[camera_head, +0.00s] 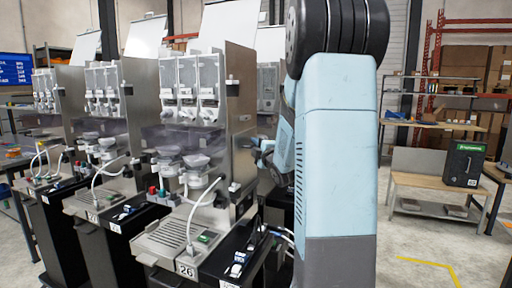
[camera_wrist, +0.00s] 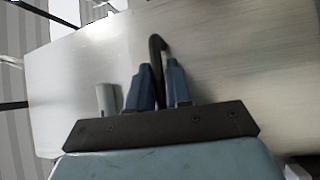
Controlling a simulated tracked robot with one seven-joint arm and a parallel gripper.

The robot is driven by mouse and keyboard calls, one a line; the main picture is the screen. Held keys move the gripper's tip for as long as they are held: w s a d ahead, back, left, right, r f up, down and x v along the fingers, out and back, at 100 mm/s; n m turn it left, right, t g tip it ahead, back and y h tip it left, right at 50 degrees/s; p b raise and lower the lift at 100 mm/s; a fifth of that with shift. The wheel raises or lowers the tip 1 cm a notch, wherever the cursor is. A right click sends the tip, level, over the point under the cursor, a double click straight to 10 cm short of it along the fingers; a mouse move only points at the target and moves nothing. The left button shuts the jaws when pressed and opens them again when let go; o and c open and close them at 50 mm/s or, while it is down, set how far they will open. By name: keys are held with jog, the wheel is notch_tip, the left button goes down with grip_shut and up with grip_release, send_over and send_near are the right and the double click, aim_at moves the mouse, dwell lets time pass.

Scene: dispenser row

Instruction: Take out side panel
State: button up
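The side panel (camera_head: 241,118) is a brushed metal sheet on the right side of the nearest dispenser, number 26. It fills most of the wrist view (camera_wrist: 240,60). A black hooked handle (camera_wrist: 157,52) stands out from it. My gripper (camera_wrist: 162,80) has its two blue fingers close on either side of this handle, with no clear gap visible. The handle's lower part is hidden between the fingers. In the head view my gripper (camera_head: 256,147) is at the panel's side, largely hidden by my arm. The panel appears in place against the dispenser.
A grey peg or latch (camera_wrist: 104,98) stands beside the left finger. Dispenser 26 (camera_head: 195,95) has more dispensers in a row to its left. A bench (camera_head: 430,183) with a black box (camera_head: 463,165) stands at the right. The floor between is clear.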

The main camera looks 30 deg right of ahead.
aim_at(250, 131)
jog(key=shift+f, duration=0.1)
grip_shut()
jog(key=shift+r, duration=0.25)
jog(key=shift+r, duration=1.55)
